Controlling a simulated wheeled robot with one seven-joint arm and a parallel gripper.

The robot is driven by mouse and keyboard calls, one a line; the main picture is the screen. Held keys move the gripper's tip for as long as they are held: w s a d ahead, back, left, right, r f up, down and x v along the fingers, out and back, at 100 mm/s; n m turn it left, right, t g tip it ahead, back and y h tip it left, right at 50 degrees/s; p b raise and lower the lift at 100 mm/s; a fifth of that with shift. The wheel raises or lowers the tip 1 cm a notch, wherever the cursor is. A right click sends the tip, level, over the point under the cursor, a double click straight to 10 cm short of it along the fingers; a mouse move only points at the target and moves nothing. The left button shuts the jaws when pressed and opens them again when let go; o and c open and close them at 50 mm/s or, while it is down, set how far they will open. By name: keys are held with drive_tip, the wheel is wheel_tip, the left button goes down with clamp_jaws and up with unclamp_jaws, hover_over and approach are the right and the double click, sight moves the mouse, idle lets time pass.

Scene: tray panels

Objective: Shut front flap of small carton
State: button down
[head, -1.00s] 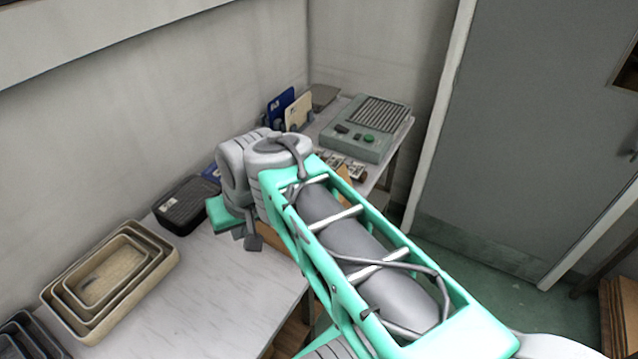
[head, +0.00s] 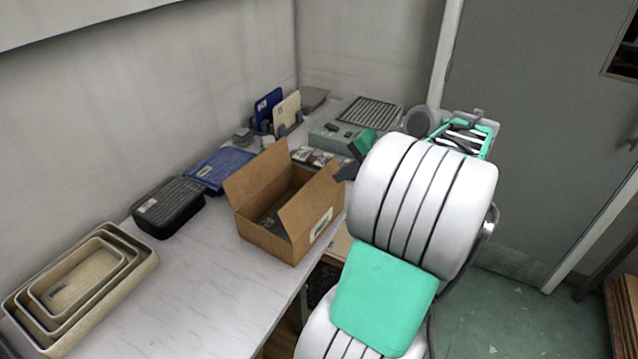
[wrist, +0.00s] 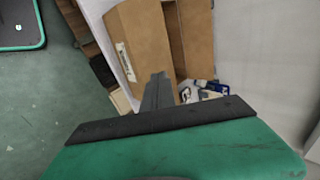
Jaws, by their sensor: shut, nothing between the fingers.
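The small brown carton (head: 265,237) stands open-topped on the table in the head view. One flap (head: 257,172) stands up and leans outward on its far left side. Another flap (head: 311,208) stands up on its right side, near a white label. The carton also shows at the top of the wrist view (wrist: 142,45), with its opening towards the right. My gripper (head: 344,173) is just right of the carton, partly hidden by my arm. In the wrist view its fingers (wrist: 158,84) are shut, empty and point at the carton. Contact with the carton cannot be told.
Nested beige trays (head: 135,262), a black case (head: 168,207) and a blue tray (head: 221,166) lie left of the carton. A grey-green device (head: 350,128) and upright panels in a holder (head: 287,112) stand behind. Clear tabletop (head: 195,285) lies in front.

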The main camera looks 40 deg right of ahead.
sight(311, 184)
drive_tip(key=x, duration=0.5)
drive_tip(key=w+r+x, duration=0.1)
drive_tip(key=x, duration=0.2)
drive_tip(key=shift+w+a, duration=0.1)
drive_tip(key=shift+a, duration=0.05)
drive_tip(key=shift+r, duration=0.15)
